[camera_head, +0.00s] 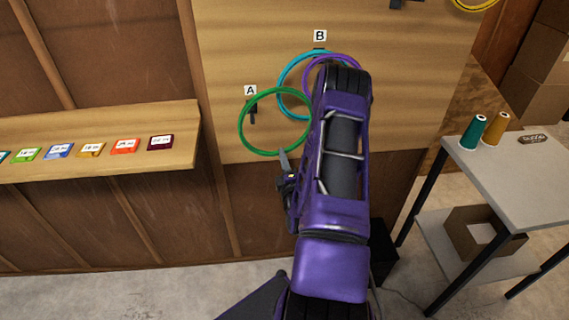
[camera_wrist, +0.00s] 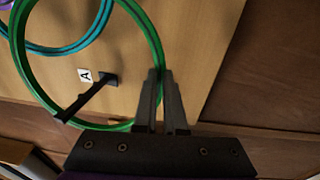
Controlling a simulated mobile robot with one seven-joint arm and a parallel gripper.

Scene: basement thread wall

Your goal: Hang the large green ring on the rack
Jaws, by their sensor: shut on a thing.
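The large green ring (camera_head: 275,89) is upright in front of the wooden board of the rack (camera_head: 235,45). My gripper (camera_head: 284,158) is shut on the ring's lower edge in the head view. In the wrist view, the fingers (camera_wrist: 160,76) pinch the green ring (camera_wrist: 151,31) on its right side. The black peg labelled A (camera_head: 253,112) appears inside the ring's outline. In the wrist view, the end of peg A (camera_wrist: 92,97) overlaps the ring's lower left edge. I cannot tell whether the ring rests on it.
A cyan ring (camera_head: 281,87) and a purple ring (camera_head: 340,56) hang at label B (camera_head: 320,36), partly hidden by my arm. A yellow ring (camera_head: 475,8) is at the upper right. A shelf with colour cards (camera_head: 185,125) is left; a table with spools (camera_head: 530,180) is right.

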